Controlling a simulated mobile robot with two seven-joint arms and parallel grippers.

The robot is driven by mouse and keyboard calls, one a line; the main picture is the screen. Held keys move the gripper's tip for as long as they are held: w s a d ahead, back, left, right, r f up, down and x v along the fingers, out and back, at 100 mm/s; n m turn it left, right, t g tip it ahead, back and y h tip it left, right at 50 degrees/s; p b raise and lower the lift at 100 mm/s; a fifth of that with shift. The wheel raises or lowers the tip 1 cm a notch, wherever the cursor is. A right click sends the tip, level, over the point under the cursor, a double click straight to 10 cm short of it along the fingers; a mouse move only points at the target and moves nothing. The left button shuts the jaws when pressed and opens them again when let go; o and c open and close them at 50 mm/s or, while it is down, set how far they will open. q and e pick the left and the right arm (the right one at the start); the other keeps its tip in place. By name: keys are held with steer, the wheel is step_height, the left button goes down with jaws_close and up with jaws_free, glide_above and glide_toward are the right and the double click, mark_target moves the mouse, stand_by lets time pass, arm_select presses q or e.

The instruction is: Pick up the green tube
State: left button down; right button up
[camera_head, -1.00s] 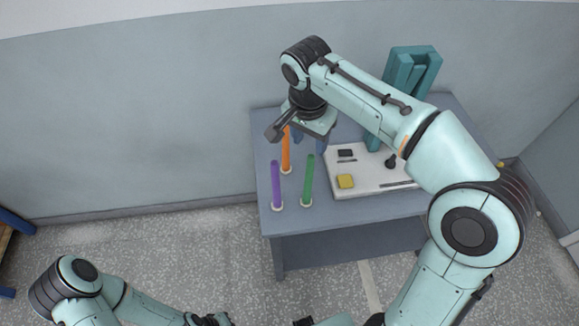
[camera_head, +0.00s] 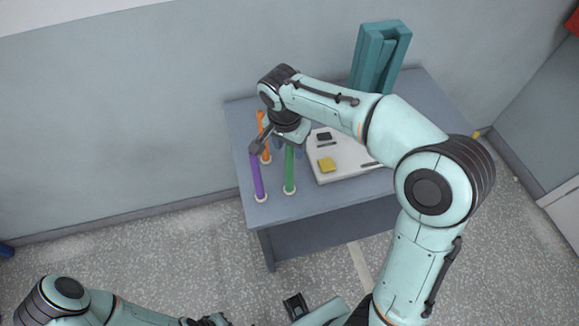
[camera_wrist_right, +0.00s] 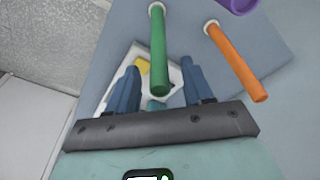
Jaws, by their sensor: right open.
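The green tube (camera_head: 289,170) stands upright on the table in a pale round base, and its upper end is hidden by my right gripper. In the wrist view the green tube (camera_wrist_right: 158,50) points toward the camera, its near end just beyond and between the blue fingers. My right gripper (camera_wrist_right: 160,88) is open and empty, with its fingers apart. In the head view the right gripper (camera_head: 286,150) is over the upper part of the green tube; whether it touches cannot be told. My left arm shows at the bottom left, but its fingers cannot be made out.
A purple tube (camera_head: 257,176) stands left of the green one, and an orange tube (camera_head: 265,152) stands behind. A teal block-like object (camera_head: 378,58) stands at the table's (camera_head: 310,200) back.

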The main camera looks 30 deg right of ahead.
steer(key=shift+d+f, duration=0.15)
steer(key=shift+f, duration=0.7)
steer(key=shift+w, duration=0.1)
jaws_close()
arm_select(q)
steer(key=shift+f, duration=0.1)
arm_select(e)
steer(key=shift+r, duration=0.15)
